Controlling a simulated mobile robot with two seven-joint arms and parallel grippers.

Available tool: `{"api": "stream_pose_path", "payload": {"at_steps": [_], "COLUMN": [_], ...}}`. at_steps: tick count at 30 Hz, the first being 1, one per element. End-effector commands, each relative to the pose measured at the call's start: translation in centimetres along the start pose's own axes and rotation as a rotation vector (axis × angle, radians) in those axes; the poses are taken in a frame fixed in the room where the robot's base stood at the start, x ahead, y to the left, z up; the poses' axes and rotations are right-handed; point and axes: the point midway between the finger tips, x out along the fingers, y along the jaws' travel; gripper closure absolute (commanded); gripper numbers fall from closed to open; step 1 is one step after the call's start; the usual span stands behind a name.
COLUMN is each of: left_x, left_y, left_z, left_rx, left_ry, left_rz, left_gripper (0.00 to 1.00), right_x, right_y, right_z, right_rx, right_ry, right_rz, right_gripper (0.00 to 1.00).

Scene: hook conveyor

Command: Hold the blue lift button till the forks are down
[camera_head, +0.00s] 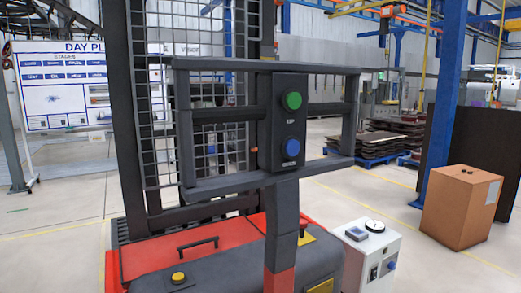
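The blue lift button (292,148) is the lower round button on a dark control box (288,120). A green button (292,100) is above it. The box is fixed to the middle of a grey handlebar frame (228,183) on the red and dark lift truck (200,255). Nothing touches the blue button in this view. The forks are not visible; the mast and mesh guard (195,110) block the view beyond. Neither of my grippers shows in the head view.
A white control unit (367,250) stands right of the truck. A cardboard box (461,207) stands further right by a blue post (445,100). Pallets with stacked sheets (375,146) lie behind. A whiteboard (65,85) is at the left. Floor is open at the left.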

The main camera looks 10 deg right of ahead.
Motion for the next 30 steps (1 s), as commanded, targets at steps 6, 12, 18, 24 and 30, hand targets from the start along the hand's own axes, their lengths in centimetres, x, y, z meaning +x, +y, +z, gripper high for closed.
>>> {"api": "stream_pose_path", "payload": {"at_steps": [6,12,18,24,30], "left_x": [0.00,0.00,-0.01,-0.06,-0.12], "left_y": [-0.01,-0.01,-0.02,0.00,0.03], "left_z": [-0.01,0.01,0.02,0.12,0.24], "left_rx": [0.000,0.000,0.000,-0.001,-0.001], "left_ry": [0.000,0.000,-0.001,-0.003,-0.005], "left_rz": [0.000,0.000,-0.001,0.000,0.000], "left_gripper": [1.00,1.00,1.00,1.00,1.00], "right_x": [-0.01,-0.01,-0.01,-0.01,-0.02], "right_y": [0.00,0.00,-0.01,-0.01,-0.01], "right_z": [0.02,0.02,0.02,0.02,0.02], "right_rx": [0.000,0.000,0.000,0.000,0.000], "right_ry": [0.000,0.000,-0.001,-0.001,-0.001], "right_rz": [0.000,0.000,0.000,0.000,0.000], "right_gripper": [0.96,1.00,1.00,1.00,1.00]}}
